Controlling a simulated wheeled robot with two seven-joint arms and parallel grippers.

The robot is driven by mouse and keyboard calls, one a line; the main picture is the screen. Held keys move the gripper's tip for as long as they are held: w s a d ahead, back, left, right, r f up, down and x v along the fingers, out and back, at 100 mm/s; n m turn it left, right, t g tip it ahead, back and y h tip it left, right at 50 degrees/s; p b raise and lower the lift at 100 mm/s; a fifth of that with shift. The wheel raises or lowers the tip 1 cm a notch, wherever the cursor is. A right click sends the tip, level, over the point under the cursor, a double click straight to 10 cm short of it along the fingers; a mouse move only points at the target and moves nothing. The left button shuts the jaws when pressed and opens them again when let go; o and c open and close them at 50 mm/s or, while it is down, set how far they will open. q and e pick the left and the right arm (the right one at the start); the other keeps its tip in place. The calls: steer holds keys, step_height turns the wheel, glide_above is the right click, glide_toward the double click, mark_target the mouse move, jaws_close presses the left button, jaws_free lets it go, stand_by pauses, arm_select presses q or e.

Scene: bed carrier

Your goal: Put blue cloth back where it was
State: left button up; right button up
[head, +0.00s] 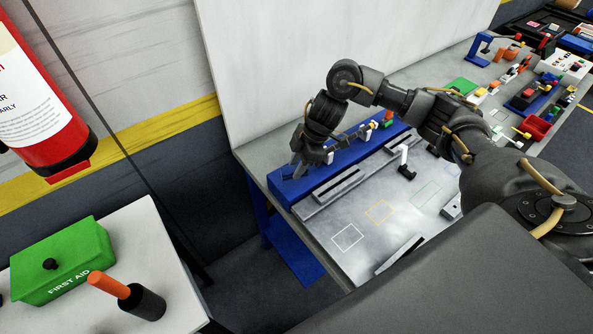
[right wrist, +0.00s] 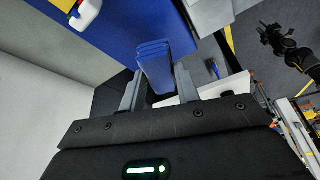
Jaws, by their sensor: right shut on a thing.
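My right gripper (head: 296,166) is over the left end of the long blue rack (head: 318,182) on the workbench. In the right wrist view the folded blue cloth (right wrist: 154,66) stands between the two fingers of my right gripper (right wrist: 158,88), which is shut on it. The far end of the cloth overlaps the blue rack (right wrist: 110,30) in that view; I cannot tell whether they touch. In the head view the cloth is hard to tell from the rack. A dark jointed arm of mine (right wrist: 290,50) shows at the upper right of the wrist view; its jaws are unclear.
Small items (head: 387,119) stand on the rack's right part. The bench top (head: 345,215) has coloured outlines and a black-and-white tool (head: 404,163). A white panel (head: 300,60) stands behind. A green first aid box (head: 63,262) and an orange-handled tool (head: 130,293) are on a side table.

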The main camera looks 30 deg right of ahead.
steer(key=shift+w+f, duration=0.2)
steer(key=shift+f, duration=1.6)
steer(key=shift+f, duration=0.2)
steer(key=o, duration=0.9)
steer(key=shift+r, duration=0.15)
steer(key=v, duration=1.2)
steer(key=shift+d, duration=0.1)
